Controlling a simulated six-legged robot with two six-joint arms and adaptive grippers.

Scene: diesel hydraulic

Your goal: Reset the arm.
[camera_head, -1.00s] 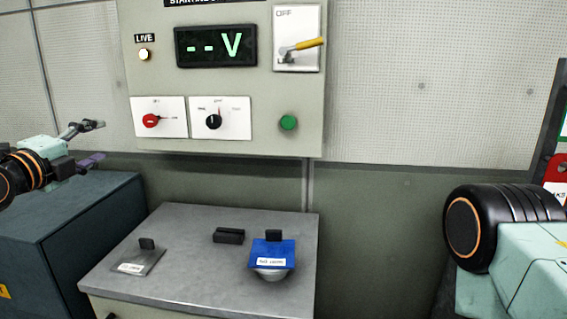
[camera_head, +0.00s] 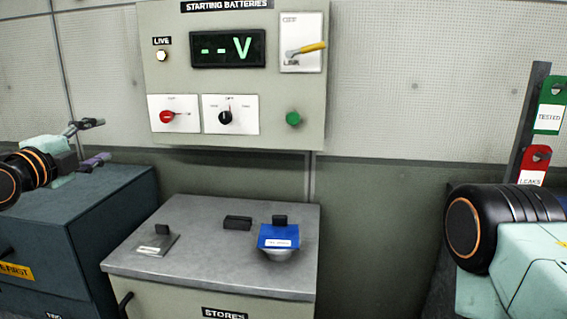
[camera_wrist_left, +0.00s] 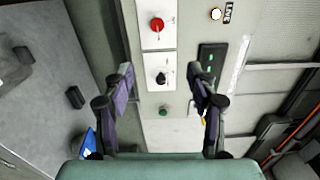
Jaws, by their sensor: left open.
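My left gripper (camera_head: 92,142) is at the left of the head view, above a dark blue-grey cabinet. In the left wrist view its two fingers (camera_wrist_left: 161,98) are spread wide with nothing between them. That view faces the starting batteries panel (camera_head: 318,140) from a distance. My right arm (camera_head: 530,255) shows at the lower right of the head view, but its gripper is out of the picture.
A stores cabinet (camera_head: 150,277) stands below the panel, carrying a blue-lidded pot (camera_head: 278,237), a grey plate (camera_head: 157,245) and a black block (camera_head: 237,222). The dark cabinet (camera_head: 110,200) is at left. Green (camera_head: 549,103) and red (camera_head: 536,164) tags hang at right.

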